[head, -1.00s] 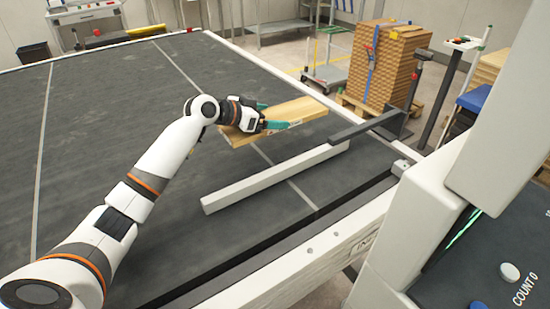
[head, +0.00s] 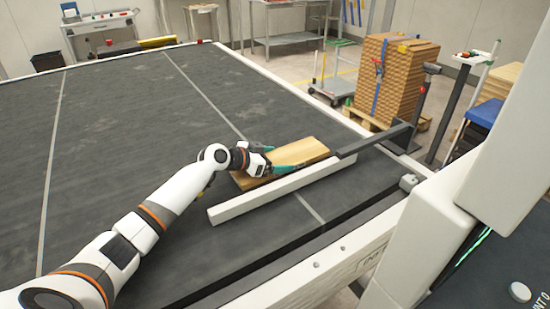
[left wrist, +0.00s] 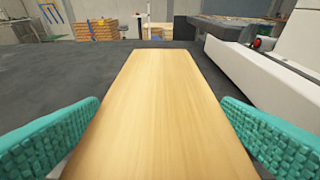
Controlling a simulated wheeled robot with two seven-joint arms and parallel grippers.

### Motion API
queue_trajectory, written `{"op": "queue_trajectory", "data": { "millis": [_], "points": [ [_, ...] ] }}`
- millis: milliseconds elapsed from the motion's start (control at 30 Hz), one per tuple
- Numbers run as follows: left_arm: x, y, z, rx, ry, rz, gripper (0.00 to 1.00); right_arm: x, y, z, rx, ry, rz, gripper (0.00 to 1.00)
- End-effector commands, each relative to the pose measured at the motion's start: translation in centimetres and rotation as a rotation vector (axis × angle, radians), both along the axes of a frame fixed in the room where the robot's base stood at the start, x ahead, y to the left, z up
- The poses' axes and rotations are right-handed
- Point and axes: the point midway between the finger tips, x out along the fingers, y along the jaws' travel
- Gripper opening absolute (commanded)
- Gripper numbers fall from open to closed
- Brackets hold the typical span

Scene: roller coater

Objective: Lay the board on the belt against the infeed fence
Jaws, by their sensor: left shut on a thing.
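The light wooden board (head: 300,152) lies flat, low over the dark belt (head: 130,120), just behind the white infeed fence (head: 270,194) and roughly parallel to it. My left gripper (head: 272,162) is shut on the board's near left end. In the left wrist view the board (left wrist: 155,100) runs away between the two teal fingers, with the fence (left wrist: 250,92) on its right. Any small gap to the fence, or under the board, is hard to judge. My right gripper is not in view.
A dark bar (head: 372,138) extends from the fence's far end to a bracket at the belt's edge. A strapped wooden stack (head: 395,80) stands on a pallet beyond. A white machine housing (head: 445,235) stands at the right. The belt's left side is clear.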

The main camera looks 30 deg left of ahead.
Motion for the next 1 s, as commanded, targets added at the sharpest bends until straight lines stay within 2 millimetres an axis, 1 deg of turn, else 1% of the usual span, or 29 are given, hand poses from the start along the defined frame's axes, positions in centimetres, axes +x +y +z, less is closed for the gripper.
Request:
{"op": "queue_trajectory", "data": {
  "millis": [167,333,367,400,433,633,767,867,1000],
  "points": [
    [0.1,0.0,0.2,-0.001,-0.004,0.001,0.53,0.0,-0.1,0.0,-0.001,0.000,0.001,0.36],
    [0.1,0.0,-0.2,-0.001,-0.004,0.001,0.53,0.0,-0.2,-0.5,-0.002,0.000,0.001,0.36],
    [0.0,0.0,-0.2,0.000,-0.001,0.000,0.89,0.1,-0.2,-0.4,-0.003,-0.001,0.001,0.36],
    [0.0,0.0,-0.2,0.000,-0.001,0.000,0.96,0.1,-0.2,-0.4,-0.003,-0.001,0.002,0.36],
    [0.0,0.0,-0.2,0.000,-0.001,0.000,1.00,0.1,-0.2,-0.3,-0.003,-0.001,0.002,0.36],
    [0.0,0.0,-0.1,-0.001,-0.001,0.000,1.00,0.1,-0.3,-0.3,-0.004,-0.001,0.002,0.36],
    [-0.1,0.1,0.3,0.001,-0.002,0.001,1.00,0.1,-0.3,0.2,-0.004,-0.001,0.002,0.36],
    [-1.3,0.9,0.5,0.003,-0.002,0.001,1.00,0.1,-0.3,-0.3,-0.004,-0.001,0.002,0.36],
    [-3.7,2.3,1.5,0.005,-0.001,0.001,1.00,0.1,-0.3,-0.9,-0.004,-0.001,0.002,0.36]
  ]
}}
